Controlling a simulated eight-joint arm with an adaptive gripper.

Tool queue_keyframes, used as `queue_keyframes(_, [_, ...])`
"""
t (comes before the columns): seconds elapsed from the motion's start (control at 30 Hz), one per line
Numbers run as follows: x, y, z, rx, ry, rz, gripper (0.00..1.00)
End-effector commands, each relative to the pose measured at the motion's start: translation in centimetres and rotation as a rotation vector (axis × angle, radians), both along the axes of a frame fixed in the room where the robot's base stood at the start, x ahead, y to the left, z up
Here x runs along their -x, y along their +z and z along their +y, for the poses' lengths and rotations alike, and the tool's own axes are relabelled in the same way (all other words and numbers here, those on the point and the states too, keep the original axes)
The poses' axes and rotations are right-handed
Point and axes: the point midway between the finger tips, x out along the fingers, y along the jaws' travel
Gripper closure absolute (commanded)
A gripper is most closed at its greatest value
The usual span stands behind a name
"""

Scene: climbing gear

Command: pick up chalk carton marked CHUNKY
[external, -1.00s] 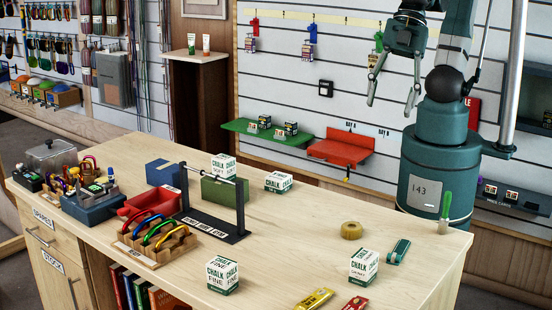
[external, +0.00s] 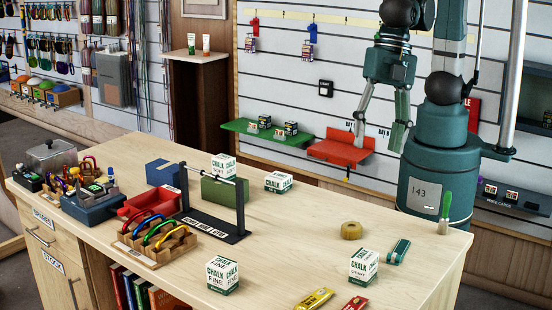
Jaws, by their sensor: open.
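Several white-and-green chalk cartons stand on the wooden counter. The front right carton (external: 363,267) has a small second line that may read CHUNKY, but I cannot read it surely. The front middle carton (external: 222,275) reads CHALK FINE. Another carton (external: 223,167) is at the back, behind the black frame, and a further carton (external: 278,182) sits to its right; their small print is unclear. My gripper (external: 378,142) is open and empty, fingers pointing down. In the picture it overlaps the red wall shelf, above and apart from the cartons.
The black frame (external: 243,212) rises mid-counter. The counter centre is clear.

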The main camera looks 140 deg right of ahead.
Motion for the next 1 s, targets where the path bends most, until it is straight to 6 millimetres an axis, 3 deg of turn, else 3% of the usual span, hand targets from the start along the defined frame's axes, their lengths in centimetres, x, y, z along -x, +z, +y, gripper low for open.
queue_keyframes(0.57, [-6.3,-6.7,2.0,0.075,0.322,0.122,0.49])
queue_keyframes(1.0, [-10.1,-13.2,3.7,0.108,0.573,0.213,0.49])
